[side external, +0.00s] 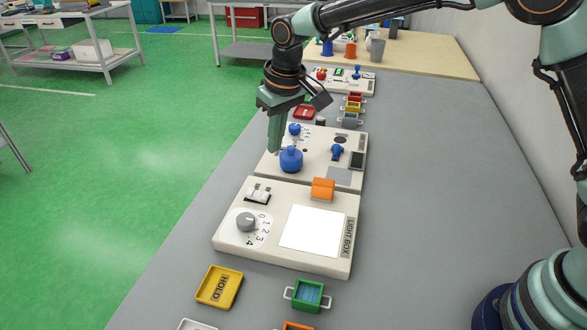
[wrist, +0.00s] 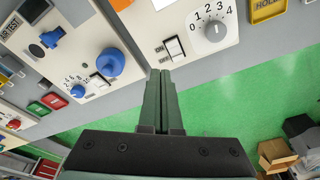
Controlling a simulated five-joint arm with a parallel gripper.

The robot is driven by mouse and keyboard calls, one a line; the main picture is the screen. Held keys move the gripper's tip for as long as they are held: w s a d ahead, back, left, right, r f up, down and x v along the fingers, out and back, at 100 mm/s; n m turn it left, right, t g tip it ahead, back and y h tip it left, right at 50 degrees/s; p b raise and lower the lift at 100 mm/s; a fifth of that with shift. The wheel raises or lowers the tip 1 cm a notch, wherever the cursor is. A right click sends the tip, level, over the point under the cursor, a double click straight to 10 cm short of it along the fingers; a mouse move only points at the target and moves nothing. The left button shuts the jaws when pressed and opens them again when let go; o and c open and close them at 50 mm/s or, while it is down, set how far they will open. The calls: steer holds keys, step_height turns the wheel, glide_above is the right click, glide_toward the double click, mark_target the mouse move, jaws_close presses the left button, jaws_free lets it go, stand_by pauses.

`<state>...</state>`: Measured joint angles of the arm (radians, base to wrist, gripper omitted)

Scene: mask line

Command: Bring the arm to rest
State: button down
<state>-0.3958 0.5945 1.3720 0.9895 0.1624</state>
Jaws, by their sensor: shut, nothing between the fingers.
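My gripper (side external: 274,148) is shut and empty, pointing down near the left edge of the middle panel (side external: 318,141), beside its large blue knob (side external: 291,159). In the wrist view, the closed fingers (wrist: 160,76) show near the panel edges, between the blue knob (wrist: 110,62) and the rocker switch (wrist: 174,48). I cannot tell their exact height, but no contact shows. The arm reaches out over the bench from the right.
The light box (side external: 230,247) has a grey dial (side external: 246,222), a bright white plate (side external: 312,230) and an orange block (side external: 323,189) at its far edge. A yellow HOLD tray (side external: 219,287) and a green tray (side external: 308,295) lie nearer. The bench's right side (side external: 430,180) is clear.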

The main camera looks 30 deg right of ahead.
steer(key=s+d+r+m+t, duration=0.1)
steer(key=s+d+r+t, duration=0.1)
steer(key=s+d+r, duration=0.95)
steer(key=s+d+f+m+t, duration=0.1)
steer(key=s+d+f, duration=0.1)
steer(key=s+d, duration=0.7)
steer(key=shift+f+m+t+h, duration=0.2)
steer(key=shift+m+t+h, duration=0.1)
steer(key=shift+h, duration=0.1)
